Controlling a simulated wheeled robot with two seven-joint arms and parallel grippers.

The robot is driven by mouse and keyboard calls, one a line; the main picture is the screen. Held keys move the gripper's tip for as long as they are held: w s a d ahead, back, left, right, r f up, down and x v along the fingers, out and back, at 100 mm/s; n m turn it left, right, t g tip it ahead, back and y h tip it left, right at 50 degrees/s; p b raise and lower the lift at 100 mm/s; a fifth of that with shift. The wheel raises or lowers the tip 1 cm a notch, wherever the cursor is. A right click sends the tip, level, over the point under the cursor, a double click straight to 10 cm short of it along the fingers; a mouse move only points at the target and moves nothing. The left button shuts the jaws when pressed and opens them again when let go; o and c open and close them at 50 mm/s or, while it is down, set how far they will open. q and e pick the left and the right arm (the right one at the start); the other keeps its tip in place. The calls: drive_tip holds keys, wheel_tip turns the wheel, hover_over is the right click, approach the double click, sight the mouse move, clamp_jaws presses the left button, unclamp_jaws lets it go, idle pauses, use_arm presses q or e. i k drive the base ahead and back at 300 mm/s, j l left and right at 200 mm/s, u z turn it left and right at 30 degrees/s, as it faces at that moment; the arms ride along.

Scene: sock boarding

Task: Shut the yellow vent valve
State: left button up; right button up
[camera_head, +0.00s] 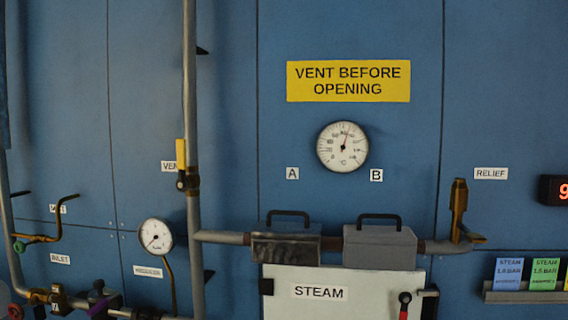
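The vent valve (187,181) sits on a grey vertical pipe left of the picture's middle. Its yellow lever handle (181,154) points straight up, parallel to the pipe. A white label that reads "VEN" (168,166) is on the blue wall just left of the lever, which covers its right end. Neither of my grippers is in view.
A small gauge (155,236) hangs beside the pipe below the valve. Two grey boxes with black handles (380,246) sit on the horizontal pipe above a white STEAM cabinet (346,303). A brass relief valve (459,208) stands at right. Wall around the lever is largely clear.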

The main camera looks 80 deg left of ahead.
sight(182, 183)
drive_tip(key=u, duration=3.45)
